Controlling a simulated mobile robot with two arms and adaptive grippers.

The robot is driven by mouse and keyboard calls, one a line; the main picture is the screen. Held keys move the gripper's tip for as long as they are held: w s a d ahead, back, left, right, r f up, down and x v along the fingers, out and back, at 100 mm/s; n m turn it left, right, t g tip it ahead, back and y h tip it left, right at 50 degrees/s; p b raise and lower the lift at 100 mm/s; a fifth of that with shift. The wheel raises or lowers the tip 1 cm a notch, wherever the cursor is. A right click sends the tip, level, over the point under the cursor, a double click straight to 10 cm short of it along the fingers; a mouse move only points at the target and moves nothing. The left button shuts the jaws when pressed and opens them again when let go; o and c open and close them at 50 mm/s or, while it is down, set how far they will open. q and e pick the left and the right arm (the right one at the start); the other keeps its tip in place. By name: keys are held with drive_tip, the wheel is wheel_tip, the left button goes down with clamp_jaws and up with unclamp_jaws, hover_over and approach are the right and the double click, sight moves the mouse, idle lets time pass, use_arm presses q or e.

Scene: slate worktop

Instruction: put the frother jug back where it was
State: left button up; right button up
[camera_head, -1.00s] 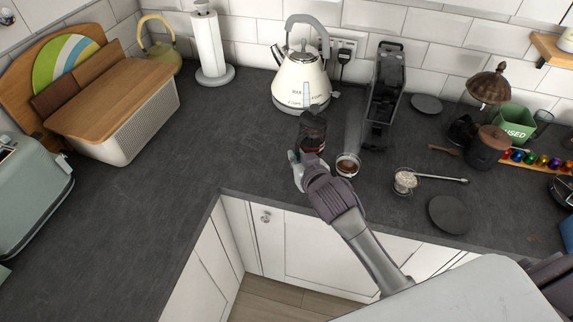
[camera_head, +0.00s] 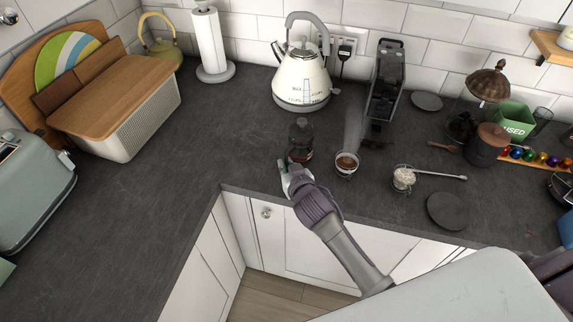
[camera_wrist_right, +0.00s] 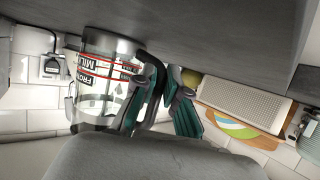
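The frother jug (camera_head: 300,143) is a clear glass jug with a dark lid and red marks. It appears to stand upright on the worktop, left of the small glass bowl of brown powder. In the right wrist view the jug (camera_wrist_right: 100,85) shows black and red print and a black handle (camera_wrist_right: 154,72). My right gripper (camera_head: 294,167) is at the jug's near side. Its teal-padded fingers (camera_wrist_right: 160,112) are apart, with the handle near or between them; contact is unclear. My left gripper is not in view.
The kettle (camera_head: 301,82) stands behind the jug. The brown powder bowl (camera_head: 346,164), a white-filled jar (camera_head: 403,179) and a dark coaster (camera_head: 447,211) lie to the right. The bread bin (camera_head: 125,110) is far left. Worktop between it and the jug is clear.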

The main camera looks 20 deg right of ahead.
drive_tip(key=o, duration=0.4)
drive_tip(key=shift+s+r, duration=0.1)
drive_tip(key=shift+r, duration=0.1)
drive_tip(key=shift+s, duration=0.35)
drive_tip(key=b+v, duration=0.1)
drive_tip(key=v, duration=1)
drive_tip(key=shift+r, duration=0.2)
